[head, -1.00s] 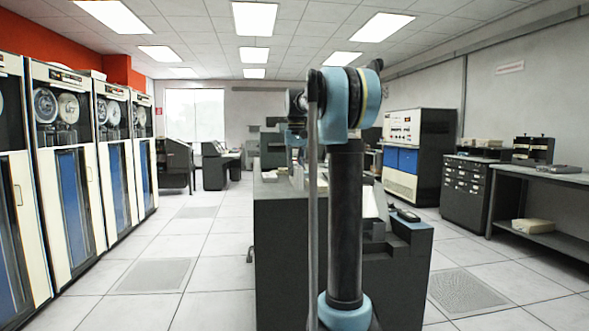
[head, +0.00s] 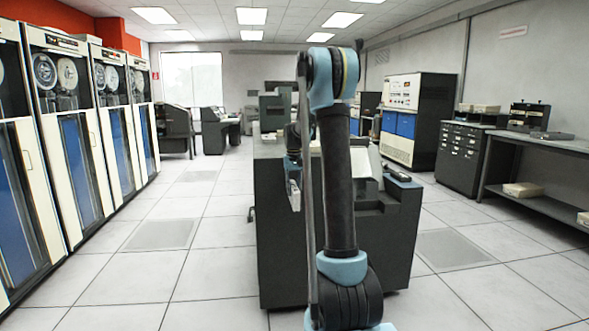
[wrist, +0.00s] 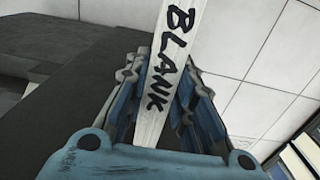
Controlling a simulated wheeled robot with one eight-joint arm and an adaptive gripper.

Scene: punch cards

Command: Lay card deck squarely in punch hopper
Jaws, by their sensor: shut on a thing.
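The card deck (wrist: 172,50) shows in the wrist view as a long pale strip with BLANK handwritten in black, its edge toward the camera. My gripper (wrist: 160,90) is shut on it, with a blue-grey finger on each side. The deck runs up past the fingers and leaves the top of the view. A large dark grey machine (head: 275,230), seemingly the punch, stands in front of me in the head view. My arm covers its middle. I cannot make out the hopper. A dark grey surface (wrist: 60,100) fills the left of the wrist view, apart from the deck.
White floor tiles (head: 120,285) are open left of the machine. Tape cabinets (head: 85,140) line the left wall. A workbench (head: 545,150) and a dark drawer cabinet (head: 460,150) stand at the right.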

